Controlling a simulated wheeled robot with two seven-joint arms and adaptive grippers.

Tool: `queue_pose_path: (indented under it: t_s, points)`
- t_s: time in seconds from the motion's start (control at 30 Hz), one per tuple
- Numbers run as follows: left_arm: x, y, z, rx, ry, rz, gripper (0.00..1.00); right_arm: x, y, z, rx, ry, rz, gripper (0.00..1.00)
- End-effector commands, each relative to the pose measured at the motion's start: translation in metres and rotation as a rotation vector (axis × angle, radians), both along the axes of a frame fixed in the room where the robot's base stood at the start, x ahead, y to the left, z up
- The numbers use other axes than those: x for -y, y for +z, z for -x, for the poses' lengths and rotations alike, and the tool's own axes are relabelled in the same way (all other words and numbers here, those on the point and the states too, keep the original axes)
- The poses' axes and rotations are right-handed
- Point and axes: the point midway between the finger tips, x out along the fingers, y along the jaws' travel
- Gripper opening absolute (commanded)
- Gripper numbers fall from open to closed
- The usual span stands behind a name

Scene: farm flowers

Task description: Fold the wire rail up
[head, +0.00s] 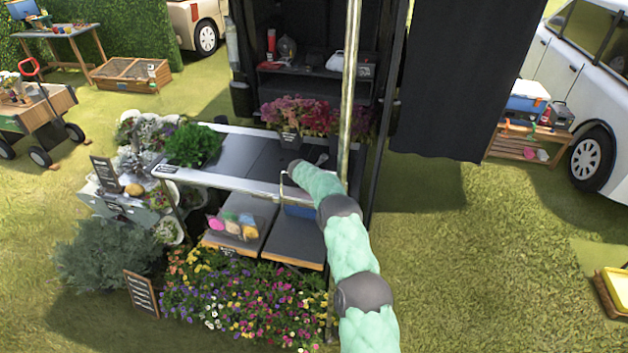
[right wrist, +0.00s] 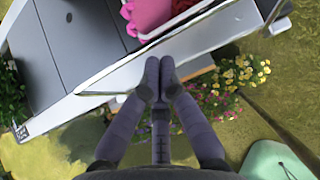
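A thin pale wire rail (right wrist: 95,93) runs along the white front edge of the stall shelf in the right wrist view; its end bends near the upper right corner. The white shelf edge (head: 225,182) crosses the middle of the head view, where a thin wire (head: 283,181) shows beside my right arm. My right gripper (right wrist: 159,70) has its fingers together over that edge, at the wire; I cannot tell whether the wire is between the fingertips. In the head view the gripper is mostly hidden by my arm at the shelf's right end. My left gripper is not in view.
A green potted plant (head: 194,146) and pink flowers (head: 290,116) stand on the grey shelf. Below are bright packets (head: 233,224) in a tray and a dense flower bed (head: 245,300). A metal pole (head: 349,90) rises close to my arm.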

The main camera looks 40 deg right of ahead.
Motion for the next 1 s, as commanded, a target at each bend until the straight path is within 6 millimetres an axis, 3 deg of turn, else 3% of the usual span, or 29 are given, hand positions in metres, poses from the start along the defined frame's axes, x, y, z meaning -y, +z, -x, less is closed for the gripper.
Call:
queue_pose_path:
  t_s: [0.03,0.2,0.5,1.0]
  points:
    - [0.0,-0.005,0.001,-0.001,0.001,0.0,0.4,-0.007,0.001,-0.002,0.002,0.003,0.001,0.0]
    - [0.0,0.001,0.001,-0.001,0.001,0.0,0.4,0.004,0.04,-0.01,0.008,-0.002,0.003,0.0]
    - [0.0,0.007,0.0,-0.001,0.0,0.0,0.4,0.016,0.086,-0.02,0.004,-0.001,0.002,0.0]
    - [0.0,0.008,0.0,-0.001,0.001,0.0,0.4,0.018,0.098,-0.022,0.002,0.001,0.0,0.0]
